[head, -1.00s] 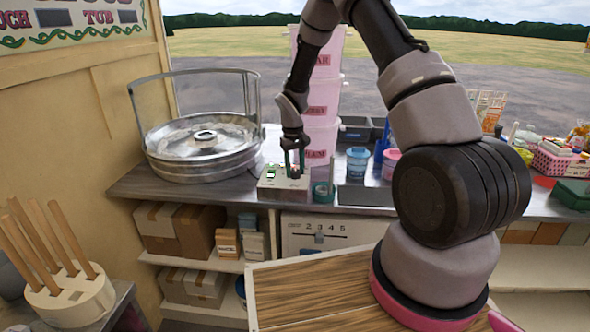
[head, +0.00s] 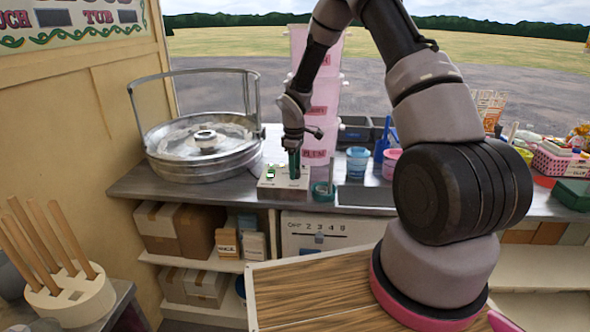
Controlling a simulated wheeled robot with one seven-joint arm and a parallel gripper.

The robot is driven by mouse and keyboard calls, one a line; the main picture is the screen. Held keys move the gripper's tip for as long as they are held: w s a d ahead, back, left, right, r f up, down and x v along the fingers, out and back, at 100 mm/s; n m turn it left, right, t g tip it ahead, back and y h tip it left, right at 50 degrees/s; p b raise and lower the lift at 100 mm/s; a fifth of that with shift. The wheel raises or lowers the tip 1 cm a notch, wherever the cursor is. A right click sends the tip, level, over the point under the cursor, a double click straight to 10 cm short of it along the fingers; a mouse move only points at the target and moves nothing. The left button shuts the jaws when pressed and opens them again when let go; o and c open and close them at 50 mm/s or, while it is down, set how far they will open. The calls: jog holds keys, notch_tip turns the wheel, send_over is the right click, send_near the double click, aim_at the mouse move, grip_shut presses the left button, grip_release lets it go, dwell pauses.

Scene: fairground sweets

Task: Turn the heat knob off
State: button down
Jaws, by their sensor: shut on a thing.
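The control box (head: 283,182) is a small pale box on the counter, right of the round metal candyfloss pan (head: 203,148). A green switch or light (head: 271,172) shows on its left part. My gripper (head: 294,172) points straight down at the right part of the box top. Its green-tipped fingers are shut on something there. The heat knob would be hidden behind the fingers, so its setting cannot be seen.
A stack of pink tubs (head: 318,125) stands just behind my gripper. A green ring-shaped item (head: 322,190) sits close right of the box. Blue (head: 357,163) and pink tubs stand farther right. The wooden board (head: 315,292) lies in front.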

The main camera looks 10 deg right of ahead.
jog(key=shift+n, duration=0.5)
jog(key=shift+c, duration=1.9)
grip_release()
jog(key=shift+r, duration=0.1)
notch_tip(320, 180, up, 11)
jog(key=shift+s+f, duration=0.2)
jog(key=shift+s, duration=0.05)
jog(key=shift+a, duration=0.1)
